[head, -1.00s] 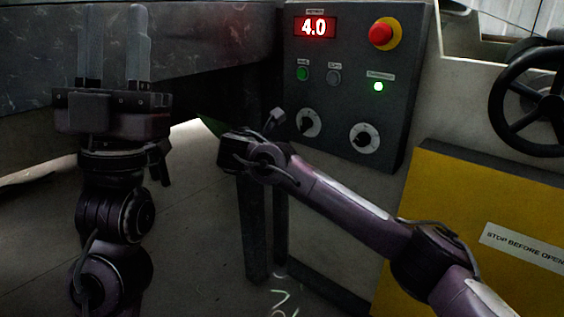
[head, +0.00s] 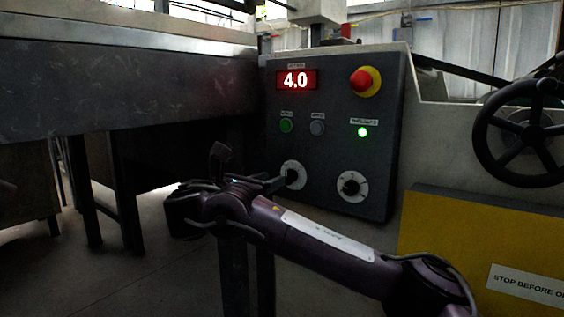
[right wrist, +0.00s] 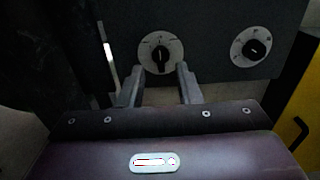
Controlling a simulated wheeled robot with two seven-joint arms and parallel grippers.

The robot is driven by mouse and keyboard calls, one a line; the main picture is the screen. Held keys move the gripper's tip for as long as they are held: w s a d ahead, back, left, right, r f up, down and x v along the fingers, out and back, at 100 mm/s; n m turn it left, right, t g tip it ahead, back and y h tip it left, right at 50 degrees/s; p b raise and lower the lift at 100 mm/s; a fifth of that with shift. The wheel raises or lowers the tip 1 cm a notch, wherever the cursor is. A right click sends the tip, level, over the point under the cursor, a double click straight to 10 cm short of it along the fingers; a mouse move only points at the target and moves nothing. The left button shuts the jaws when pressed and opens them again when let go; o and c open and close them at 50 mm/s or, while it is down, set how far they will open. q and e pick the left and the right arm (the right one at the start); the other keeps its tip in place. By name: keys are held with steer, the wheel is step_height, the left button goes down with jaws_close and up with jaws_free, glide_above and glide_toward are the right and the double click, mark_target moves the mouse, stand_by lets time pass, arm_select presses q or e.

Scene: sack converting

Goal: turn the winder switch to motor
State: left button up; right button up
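The grey control panel (head: 335,110) has two black rotary knobs on white dials along its lower part. The left knob (head: 292,176) also shows in the right wrist view (right wrist: 160,58), its handle standing about upright. The right knob (head: 350,187) also shows in the right wrist view (right wrist: 254,49), its handle turned sideways. I cannot read which is the winder switch. My right gripper (head: 277,184) points at the left knob. In the right wrist view its two fingers (right wrist: 160,83) are apart and empty, just below the left dial; contact is not visible. My left gripper is out of view.
The panel carries a red display (head: 296,80) reading 4.0, a red stop button (head: 364,81), a green button (head: 286,125), a grey button (head: 317,128) and a lit green lamp (head: 362,132). A black handwheel (head: 520,130) and yellow cover (head: 465,245) stand at the right.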

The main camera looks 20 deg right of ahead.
mark_target(286, 173)
steer(key=b+x, duration=0.1)
steer(key=x, duration=0.3)
steer(key=shift+w+d+f, duration=0.15)
steer(key=shift+f, duration=0.05)
steer(key=shift+w+d+r, duration=0.1)
steer(key=shift+w+d, duration=0.3)
steer(key=shift+d, duration=0.15)
steer(key=shift+c, duration=0.3)
jaws_close()
